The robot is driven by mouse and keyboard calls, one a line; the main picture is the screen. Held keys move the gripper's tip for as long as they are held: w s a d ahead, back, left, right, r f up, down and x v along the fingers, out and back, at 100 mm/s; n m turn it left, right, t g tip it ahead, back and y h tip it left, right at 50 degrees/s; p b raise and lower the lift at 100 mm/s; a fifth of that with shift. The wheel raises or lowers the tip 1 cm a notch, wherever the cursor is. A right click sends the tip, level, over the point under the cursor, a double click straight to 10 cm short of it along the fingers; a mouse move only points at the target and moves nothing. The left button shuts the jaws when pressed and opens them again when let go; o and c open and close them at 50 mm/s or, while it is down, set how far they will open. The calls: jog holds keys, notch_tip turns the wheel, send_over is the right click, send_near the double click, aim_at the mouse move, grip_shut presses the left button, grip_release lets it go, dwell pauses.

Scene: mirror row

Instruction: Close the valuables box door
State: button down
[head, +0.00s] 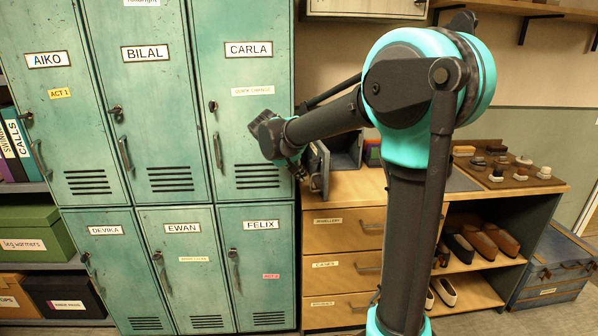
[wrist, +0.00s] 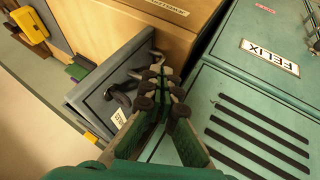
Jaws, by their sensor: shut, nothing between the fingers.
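The valuables box (head: 345,144) is a small grey box on the wooden counter, partly hidden behind my arm. Its grey door (head: 319,168) stands open at the box's left side. In the wrist view the door (wrist: 95,98) shows a dark handle and a small pale label. My gripper (head: 302,172) is beside the door, between it and the green lockers. In the wrist view my gripper (wrist: 158,74) is shut and empty, with its fingertips close to the door's handle side. I cannot tell whether they touch it.
Green lockers (head: 168,165) stand close on the left of the door. Drawers (head: 342,235) are under the counter (head: 345,187). A dark tray (head: 508,172) with several small items lies on the counter to the right. A yellow object (wrist: 30,24) shows in the wrist view.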

jog(key=shift+w+d+f, duration=0.4)
jog(key=shift+d+f, duration=0.2)
jog(key=shift+d, duration=0.4)
jog(key=shift+w+d+f, duration=0.45)
jog(key=shift+d+f, duration=0.2)
jog(key=shift+d, duration=0.35)
jog(key=shift+w+d+f, duration=0.4)
jog(key=shift+d+f, duration=0.2)
jog(key=shift+d, duration=0.4)
jog(key=shift+d, duration=0.1)
